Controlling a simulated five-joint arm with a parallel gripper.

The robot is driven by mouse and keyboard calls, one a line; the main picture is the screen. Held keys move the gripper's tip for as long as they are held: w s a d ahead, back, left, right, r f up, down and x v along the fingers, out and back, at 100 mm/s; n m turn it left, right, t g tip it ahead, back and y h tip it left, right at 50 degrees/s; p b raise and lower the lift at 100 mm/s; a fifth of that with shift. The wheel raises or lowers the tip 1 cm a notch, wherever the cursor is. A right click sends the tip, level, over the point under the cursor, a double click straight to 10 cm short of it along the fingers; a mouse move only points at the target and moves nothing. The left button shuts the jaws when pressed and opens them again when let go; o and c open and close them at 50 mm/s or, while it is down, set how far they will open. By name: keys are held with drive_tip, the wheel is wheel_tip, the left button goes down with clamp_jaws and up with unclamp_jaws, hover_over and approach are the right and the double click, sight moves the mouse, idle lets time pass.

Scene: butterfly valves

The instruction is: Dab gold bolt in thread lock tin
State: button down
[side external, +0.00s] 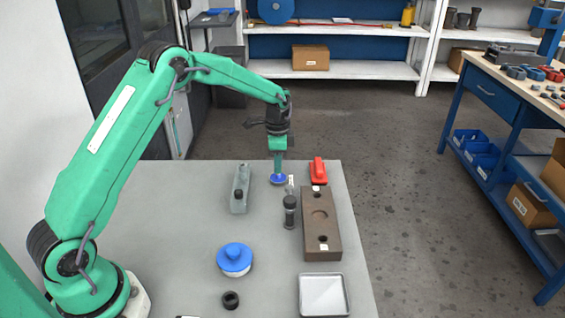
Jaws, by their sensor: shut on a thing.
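My gripper (278,165) points straight down near the far edge of the grey table. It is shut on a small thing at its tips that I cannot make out. A small round blue thing (278,179) with a pale edge is right under the tips; I cannot tell whether they touch it. A larger round tin with a blue knobbed top and white body (234,260) stands nearer the front. No label shows which of these is the thread lock tin. I cannot pick out a gold bolt.
Close to my gripper are a grey block with a dark knob (240,188), a red part (318,170) and a dark upright cylinder (290,212). A brown block with holes (321,240) lies at right. A pale tray (323,281) and black ring (230,300) sit in front.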

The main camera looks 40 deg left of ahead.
drive_tip(key=shift+f, duration=0.1)
idle(0.5)
drive_tip(key=shift+r, duration=3.55)
drive_tip(key=s+d+r+n, duration=0.3)
drive_tip(key=s+r+n, duration=0.1)
drive_tip(key=s, duration=0.3)
drive_tip(key=s+d+r+n, duration=0.3)
drive_tip(key=s+r+n, duration=0.1)
drive_tip(key=s, duration=0.4)
drive_tip(key=shift+d+n, duration=0.4)
drive_tip(key=shift+n, duration=0.1)
